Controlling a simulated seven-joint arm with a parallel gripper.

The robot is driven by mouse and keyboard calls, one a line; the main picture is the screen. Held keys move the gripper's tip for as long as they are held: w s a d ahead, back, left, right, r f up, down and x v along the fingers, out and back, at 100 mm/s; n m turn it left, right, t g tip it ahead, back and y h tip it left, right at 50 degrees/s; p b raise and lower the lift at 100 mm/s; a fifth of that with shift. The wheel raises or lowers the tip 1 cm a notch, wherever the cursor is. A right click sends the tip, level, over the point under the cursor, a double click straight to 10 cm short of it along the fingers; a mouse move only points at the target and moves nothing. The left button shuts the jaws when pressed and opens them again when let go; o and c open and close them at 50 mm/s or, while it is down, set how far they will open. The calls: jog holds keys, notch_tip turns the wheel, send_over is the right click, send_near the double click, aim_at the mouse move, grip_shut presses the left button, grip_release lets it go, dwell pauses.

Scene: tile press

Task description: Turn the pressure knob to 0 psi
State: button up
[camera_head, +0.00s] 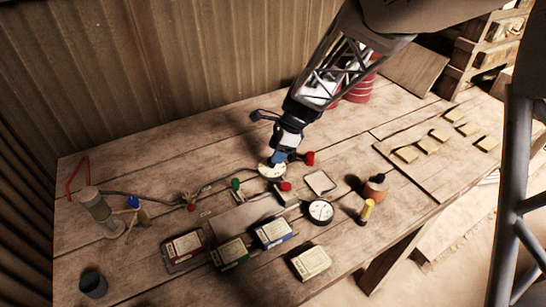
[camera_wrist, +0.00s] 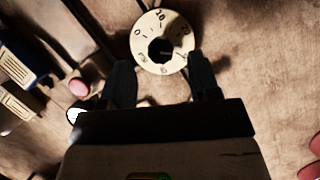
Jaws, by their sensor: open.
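The pressure knob has a round cream dial (camera_wrist: 148,63) with dark numbers; 0 and 10 are readable in the wrist view. A dark knob (camera_wrist: 160,49) sits at its centre; I cannot tell which number it points to.
A round white gauge (camera_head: 320,211) lies to the dial's right front. A red knob (camera_head: 310,158) is close to the right of my gripper, and another red knob (camera_head: 285,186) stands in front. Several boxes (camera_head: 273,233) lie at the front. A hose (camera_head: 150,198) runs left.

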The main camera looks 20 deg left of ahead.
jog(key=shift+x, duration=1.55)
jog(key=c, duration=0.9)
